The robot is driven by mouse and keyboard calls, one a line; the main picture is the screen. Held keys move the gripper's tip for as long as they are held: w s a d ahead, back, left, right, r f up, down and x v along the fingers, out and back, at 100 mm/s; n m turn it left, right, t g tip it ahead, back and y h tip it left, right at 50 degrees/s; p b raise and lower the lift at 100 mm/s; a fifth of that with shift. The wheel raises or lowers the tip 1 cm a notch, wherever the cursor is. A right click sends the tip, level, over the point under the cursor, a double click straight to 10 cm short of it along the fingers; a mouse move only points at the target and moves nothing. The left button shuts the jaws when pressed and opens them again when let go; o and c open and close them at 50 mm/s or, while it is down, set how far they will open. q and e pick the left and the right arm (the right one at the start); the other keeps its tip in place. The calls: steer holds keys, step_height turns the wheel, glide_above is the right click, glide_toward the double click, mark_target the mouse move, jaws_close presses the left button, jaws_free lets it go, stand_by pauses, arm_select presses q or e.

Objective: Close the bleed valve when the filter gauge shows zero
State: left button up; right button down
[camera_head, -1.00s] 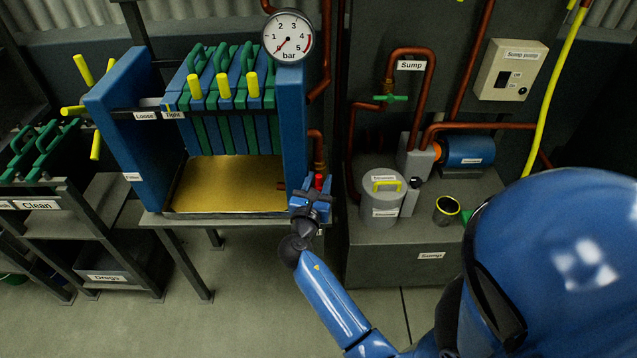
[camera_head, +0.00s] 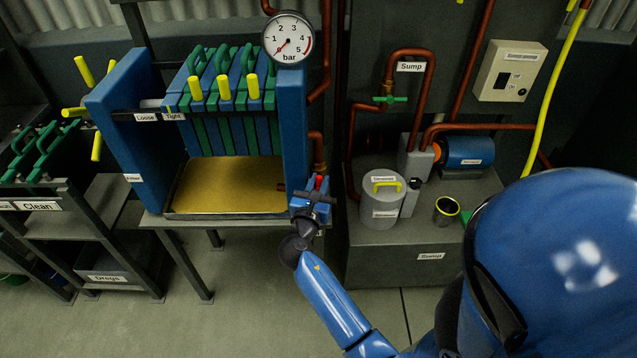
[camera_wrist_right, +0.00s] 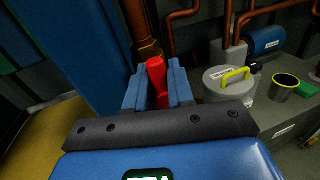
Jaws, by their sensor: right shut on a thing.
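The filter gauge (camera_head: 288,38), a white dial marked in bar, is at the top of the blue press frame. Its needle points to the lower left, at or close to the bottom end of the scale. The bleed valve's red handle (camera_head: 319,182) is low beside the frame's right post. My right gripper (camera_head: 317,188) is shut on it. In the right wrist view the red handle (camera_wrist_right: 157,80) stands up between the two blue jaws (camera_wrist_right: 155,92). The valve body is mostly hidden by the gripper. My left gripper is not in view.
Copper pipes (camera_head: 318,150) run close behind the gripper. To the right stand a grey lidded pot (camera_head: 379,205), a dark cup (camera_head: 446,210) and a blue pump (camera_head: 465,151) on the sump top. A yellow tray (camera_head: 228,185) lies under the plates. The floor in front is clear.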

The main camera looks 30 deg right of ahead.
steer(key=m+p, duration=0.2)
steer(key=shift+s+d+r+m+y+p, duration=0.1)
steer(key=shift+s+d+m+y+p, duration=0.15)
steer(key=shift+m+y+p, duration=0.15)
steer(key=m+y+p, duration=0.1)
steer(key=m, duration=0.3)
steer(key=f+m+y+p, duration=0.1)
steer(key=m, duration=0.2)
steer(key=d+f+m+y+p, duration=0.1)
steer(key=m+y, duration=0.1)
steer(key=m, duration=0.2)
steer(key=shift+s+f+m+t+p, duration=0.15)
steer(key=shift+s+m+t+p, duration=0.15)
steer(key=shift+p, duration=0.05)
stand_by(0.5)
steer(key=c, duration=1.1)
jaws_free()
steer(key=shift+c, duration=0.2)
